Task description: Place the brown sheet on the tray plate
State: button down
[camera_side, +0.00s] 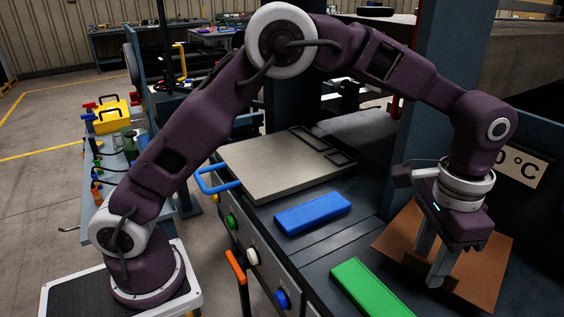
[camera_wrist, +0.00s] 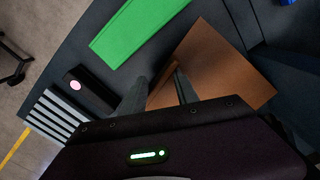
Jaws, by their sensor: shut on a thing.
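The brown sheet (camera_side: 397,236) is a thin square at the right in the side view, below my gripper (camera_side: 425,272). In the wrist view the sheet (camera_wrist: 228,68) lies beyond the fingers of my gripper (camera_wrist: 160,88). My gripper points down and is shut on the sheet, on a part of it that stands up between the fingers. The fingers hide some of the sheet. I cannot tell whether the sheet touches the dark surface under it. The tray plate (camera_side: 265,178) is a flat light-grey plate with a blue handle, left of centre in the side view.
A blue bar (camera_side: 312,213) lies between the tray plate and the sheet. A green bar (camera_side: 368,290) lies left of my gripper and shows in the wrist view (camera_wrist: 138,28). Coloured buttons line the bench front. A blue press column (camera_side: 440,100) stands behind.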

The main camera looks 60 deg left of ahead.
jog(key=shift+w+a, duration=0.1)
jog(key=shift+a, duration=0.05)
jog(key=s+d+r, duration=0.4)
jog(key=d+r, duration=0.1)
jog(key=r, duration=0.1)
jog(key=s+a+r+n, duration=0.1)
jog(key=s+a+r, duration=0.45)
jog(key=r, duration=0.35)
jog(key=s+a+r, duration=0.4)
jog(key=s+r, duration=0.2)
jog(key=r, duration=0.3)
jog(key=w+a+f+n, duration=0.3)
jog(key=w+a, duration=0.2)
jog(key=a, duration=0.3)
jog(key=w+a+f+n, duration=0.3)
jog(key=w+a+n, duration=0.15)
jog(key=a, duration=0.25)
jog(key=a+f, duration=0.6)
jog(key=a, duration=0.3)
jog(key=s+a+f, duration=0.1)
jog(key=a+f, duration=0.5)
jog(key=a, duration=0.4)
jog(key=shift+a+f, duration=0.25)
jog(key=shift+f, duration=0.05)
